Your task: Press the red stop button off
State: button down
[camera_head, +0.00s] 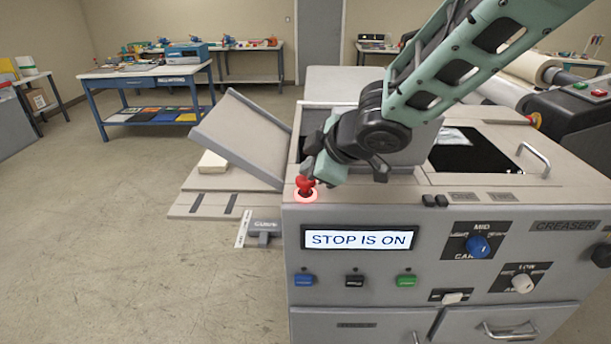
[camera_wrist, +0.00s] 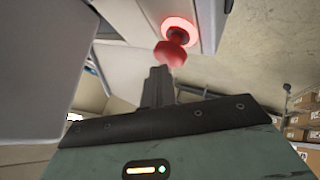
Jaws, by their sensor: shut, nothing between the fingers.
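The red stop button (camera_head: 306,186) stands on the near left corner of the machine's top, with a glowing red ring around its base. The display (camera_head: 359,239) on the front panel reads "STOP IS ON". My gripper (camera_head: 318,172) is at the button, just behind and above it. In the wrist view the red button (camera_wrist: 171,52) and its lit ring lie just beyond the tips of my shut gripper (camera_wrist: 159,72). The fingers hold nothing. I cannot tell whether the fingertips touch the button.
The grey machine (camera_head: 340,288) has blue, black and green buttons, a blue knob (camera_head: 478,246) and a white knob (camera_head: 522,283) on its front. A tilted grey panel (camera_head: 240,138) rises left of the button. Open floor (camera_head: 130,250) lies to the left.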

jog(key=shift+f, duration=0.1)
dwell(0.3)
jog(key=shift+f+b, duration=0.45)
jog(key=shift+r, duration=0.1)
jog(key=shift+r+p, duration=0.35)
jog(key=shift+p, duration=0.05)
notch_tip(320, 180, up, 6)
jog(key=p, duration=0.6)
jog(key=shift+r, duration=0.15)
